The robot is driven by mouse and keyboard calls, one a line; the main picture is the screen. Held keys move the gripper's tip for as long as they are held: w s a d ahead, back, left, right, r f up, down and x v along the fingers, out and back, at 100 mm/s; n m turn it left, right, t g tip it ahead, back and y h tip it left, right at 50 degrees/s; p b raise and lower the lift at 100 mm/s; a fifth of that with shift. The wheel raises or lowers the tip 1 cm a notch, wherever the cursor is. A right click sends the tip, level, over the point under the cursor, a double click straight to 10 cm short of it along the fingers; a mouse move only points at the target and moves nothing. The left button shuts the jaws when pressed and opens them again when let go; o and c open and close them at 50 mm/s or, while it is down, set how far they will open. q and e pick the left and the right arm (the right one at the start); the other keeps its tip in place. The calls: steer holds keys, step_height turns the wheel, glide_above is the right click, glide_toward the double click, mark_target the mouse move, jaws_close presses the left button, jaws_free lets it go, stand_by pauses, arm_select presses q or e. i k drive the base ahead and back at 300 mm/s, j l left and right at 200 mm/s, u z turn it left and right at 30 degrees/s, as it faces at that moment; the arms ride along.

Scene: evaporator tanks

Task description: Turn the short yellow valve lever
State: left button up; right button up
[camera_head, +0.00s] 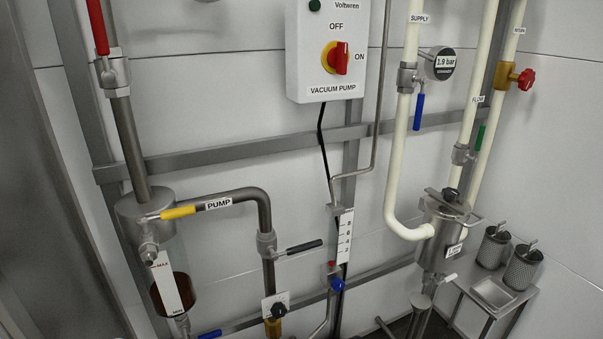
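The short yellow valve lever (178,212) is at the left in the head view. It points right and slightly up from its metal valve body (148,248), in front of a cylindrical tank (146,204) with a sight glass and dark brown liquid. Its yellow tip lies close to the pipe labelled PUMP (225,202); I cannot tell whether they touch. Neither of my grippers shows in this view.
A vacuum pump switch box (331,50) hangs on the wall. Other levers are red (98,28), black (304,246), blue (418,112) and green (480,137). A filter housing (440,235) and a small steel table (493,293) stand at the right.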

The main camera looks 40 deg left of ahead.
mark_target(142, 220)
steer(key=k+u, duration=0.1)
steer(key=u, duration=0.35)
steer(key=j+u, duration=0.15)
steer(key=u, duration=0.3)
steer(key=k+j+u, duration=0.1)
steer(key=u, duration=0.3)
steer(key=j+u, duration=0.15)
steer(key=u, duration=0.3)
